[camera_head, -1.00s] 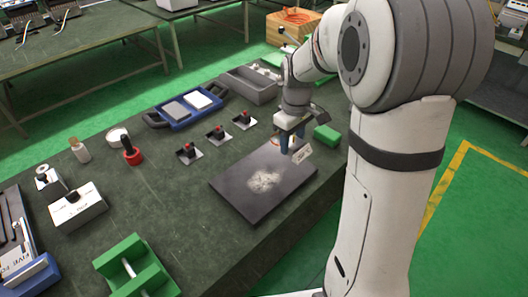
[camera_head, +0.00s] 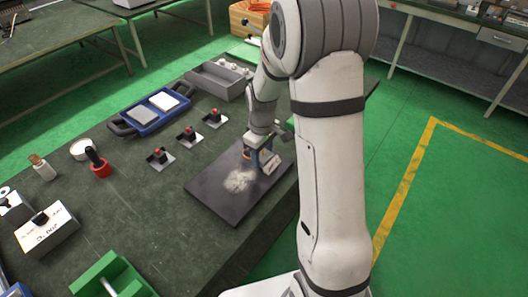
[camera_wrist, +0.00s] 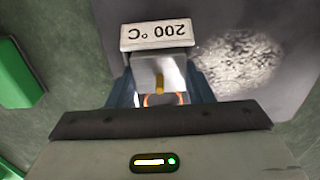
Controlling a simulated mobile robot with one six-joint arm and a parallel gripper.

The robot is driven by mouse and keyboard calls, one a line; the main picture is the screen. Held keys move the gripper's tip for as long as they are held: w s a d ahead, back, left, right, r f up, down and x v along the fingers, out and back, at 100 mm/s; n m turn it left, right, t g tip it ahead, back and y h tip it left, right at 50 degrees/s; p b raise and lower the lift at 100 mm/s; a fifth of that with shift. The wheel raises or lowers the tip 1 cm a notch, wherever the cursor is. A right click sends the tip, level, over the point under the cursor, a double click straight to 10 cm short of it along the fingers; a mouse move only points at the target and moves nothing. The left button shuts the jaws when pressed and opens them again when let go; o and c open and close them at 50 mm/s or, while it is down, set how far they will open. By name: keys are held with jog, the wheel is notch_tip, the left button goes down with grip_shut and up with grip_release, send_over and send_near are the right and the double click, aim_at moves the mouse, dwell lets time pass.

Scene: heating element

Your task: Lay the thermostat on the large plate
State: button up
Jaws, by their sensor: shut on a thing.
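The thermostat (camera_wrist: 157,72) is a small grey metal block with a white label (camera_wrist: 157,35) reading "200 °C", upside down in the wrist view. My gripper (camera_wrist: 160,88) is shut on it, with the blue fingers at its sides. The large plate (camera_head: 208,184) is a dark flat slab with a pale powdery patch; it also shows in the wrist view (camera_wrist: 275,25). In the head view my gripper (camera_head: 262,156) and the thermostat (camera_head: 271,164) are over the plate's far right part. I cannot tell whether the thermostat touches the plate. Part of it is hidden by my fingers.
A blue tray (camera_head: 150,112) with two panels and a grey bin (camera_head: 215,82) lie farther back. A green block (camera_wrist: 14,75) is at the left in the wrist view. Bare bench lies left of the plate.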

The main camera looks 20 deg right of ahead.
aim_at(262, 154)
jog(key=shift+r, duration=0.1)
jog(key=o, duration=1.1)
notch_tip(262, 154, up, 11)
jog(key=s+r+m+t, duration=0.1)
jog(key=s+r+m, duration=0.1)
jog(key=s, duration=0.4)
jog(key=s+r+m+t, duration=0.1)
jog(key=s+m, duration=0.1)
jog(key=s, duration=0.5)
jog(key=s+a+r+m, duration=0.1)
jog(key=s+r+m, duration=0.1)
jog(key=s, duration=0.5)
jog(key=shift+s+r+m+t, duration=0.25)
jog(key=shift+r+m+t, duration=0.15)
jog(key=shift+m, duration=0.2)
